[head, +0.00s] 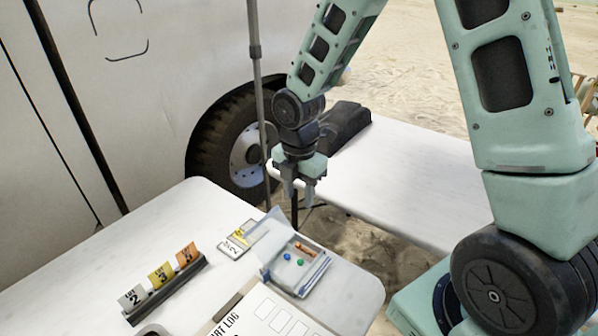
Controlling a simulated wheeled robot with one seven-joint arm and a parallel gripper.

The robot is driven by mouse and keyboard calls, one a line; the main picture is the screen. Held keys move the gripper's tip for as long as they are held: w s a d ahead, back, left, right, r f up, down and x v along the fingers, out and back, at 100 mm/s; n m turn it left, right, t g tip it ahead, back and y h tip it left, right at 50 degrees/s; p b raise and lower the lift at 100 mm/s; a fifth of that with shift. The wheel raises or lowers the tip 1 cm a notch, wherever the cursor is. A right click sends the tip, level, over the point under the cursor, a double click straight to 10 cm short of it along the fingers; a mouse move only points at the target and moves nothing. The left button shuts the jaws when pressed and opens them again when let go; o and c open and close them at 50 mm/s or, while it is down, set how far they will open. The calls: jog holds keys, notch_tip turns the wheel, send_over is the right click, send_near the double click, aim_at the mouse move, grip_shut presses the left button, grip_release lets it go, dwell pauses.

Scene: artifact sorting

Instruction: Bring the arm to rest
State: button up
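My gripper (299,192) hangs from the arm, fingers pointing down, above the far right edge of the white table (205,215). A gap shows between its two fingers, and I see nothing held there. An open clear case (301,289) lies on the table below and in front of the gripper, apart from it. The case holds an orange-brown piece (305,249), a green bead (300,262) and a blue bead (286,256).
A labelled bag (236,246) with something yellow lies left of the case. A dark rack (165,291) holds silver, yellow and orange lot tags. A log sheet (262,312) lies in front. A second white table (425,185) bears a dark object (345,122). A white vehicle (120,90) stands behind.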

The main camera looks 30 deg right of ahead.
notch_tip(320, 180, up, 5)
jog(key=s+a+r+m, duration=0.2)
jog(key=s+a+m, duration=0.5)
jog(key=s, duration=0.4)
jog(key=s+a+r+m, duration=0.3)
jog(key=s+a+m, duration=0.4)
jog(key=s, duration=0.4)
jog(key=shift+r+m+y, duration=0.3)
jog(key=shift+r+m, duration=0.05)
jog(key=shift+m, duration=0.05)
